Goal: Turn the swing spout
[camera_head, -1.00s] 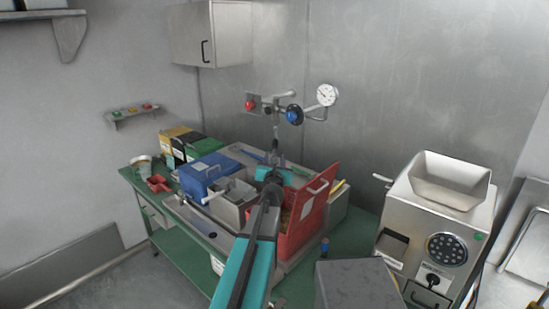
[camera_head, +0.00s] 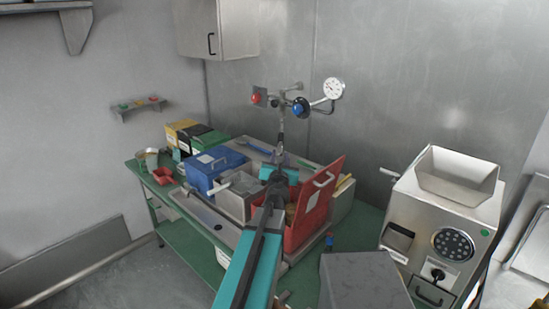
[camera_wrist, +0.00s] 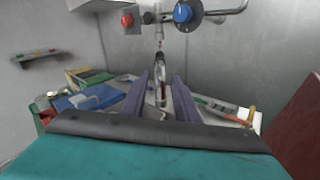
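A wall fixture with a red knob (camera_head: 258,96), a blue knob (camera_head: 300,107) and a round gauge (camera_head: 334,88) stands above the back of the green bench. In the wrist view, a slim metal piece (camera_wrist: 160,88), seemingly the swing spout, hangs below the fixture, a narrow reddish strip inside its outline. My gripper (camera_wrist: 162,78) is open, its two fingers left and right of this piece in the picture. I cannot tell whether the piece is between the fingers or beyond them. In the head view, my gripper (camera_head: 281,142) is below the fixture, and my arm partly hides the area.
A red bin with a raised lid (camera_head: 322,190) is close right of my arm. A blue box (camera_head: 214,165) and grey box (camera_head: 238,196) are left. A steel grinder (camera_head: 443,225) stands right, and a grey block (camera_head: 362,280) in front. Space above the bins is free.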

